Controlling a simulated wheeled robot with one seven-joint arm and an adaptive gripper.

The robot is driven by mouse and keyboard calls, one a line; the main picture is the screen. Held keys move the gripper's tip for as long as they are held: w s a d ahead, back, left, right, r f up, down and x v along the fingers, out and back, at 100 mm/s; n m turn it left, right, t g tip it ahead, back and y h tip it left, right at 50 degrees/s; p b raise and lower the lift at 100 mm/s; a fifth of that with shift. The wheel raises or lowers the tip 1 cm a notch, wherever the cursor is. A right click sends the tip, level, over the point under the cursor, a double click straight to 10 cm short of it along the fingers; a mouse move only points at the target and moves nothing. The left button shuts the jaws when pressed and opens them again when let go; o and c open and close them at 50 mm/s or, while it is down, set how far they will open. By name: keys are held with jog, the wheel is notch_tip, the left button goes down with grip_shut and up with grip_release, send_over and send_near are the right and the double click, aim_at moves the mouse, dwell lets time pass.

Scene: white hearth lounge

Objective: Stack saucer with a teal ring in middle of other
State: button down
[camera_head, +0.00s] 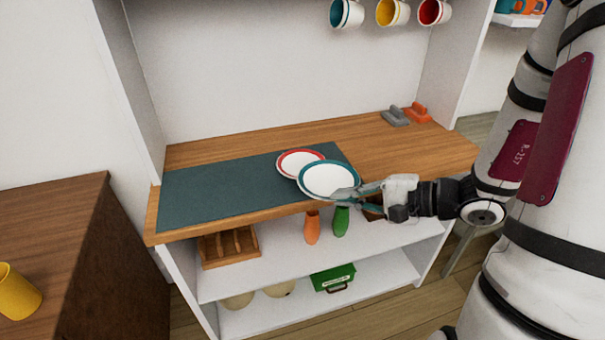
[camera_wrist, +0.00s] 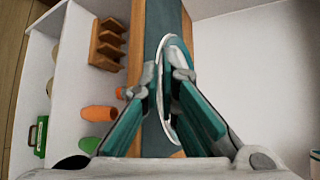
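The saucer with a teal ring (camera_head: 325,179) is white inside its teal rim. My gripper (camera_head: 352,193) is shut on its near right edge in the head view. In the wrist view the saucer (camera_wrist: 163,85) shows nearly edge-on between the two fingers of my gripper (camera_wrist: 164,80). The other saucer, with a red ring (camera_head: 290,162), rests on the dark teal mat (camera_head: 215,188), behind and left of the held one. The teal saucer hides part of its near right side. The exact gap in height between the two saucers is hard to tell.
The mat lies on a wooden counter (camera_head: 415,150). Grey (camera_head: 396,117) and orange (camera_head: 418,112) items stand at its back right. Several cups hang above, including a teal one (camera_head: 347,13). A wooden rack (camera_head: 229,245) and orange (camera_head: 312,228) and green (camera_head: 341,221) items sit below.

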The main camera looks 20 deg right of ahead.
aim_at(314, 172)
jog(key=w, duration=0.5)
jog(key=w+a+f, duration=0.1)
jog(key=w, duration=0.9)
jog(key=shift+w+a+f, duration=0.15)
jog(key=shift+w+f, duration=0.15)
jog(key=shift+f+b, duration=0.5)
jog(key=shift+f, duration=1.3)
jog(key=c, duration=1.8)
grip_release()
jog(key=shift+f, duration=0.1)
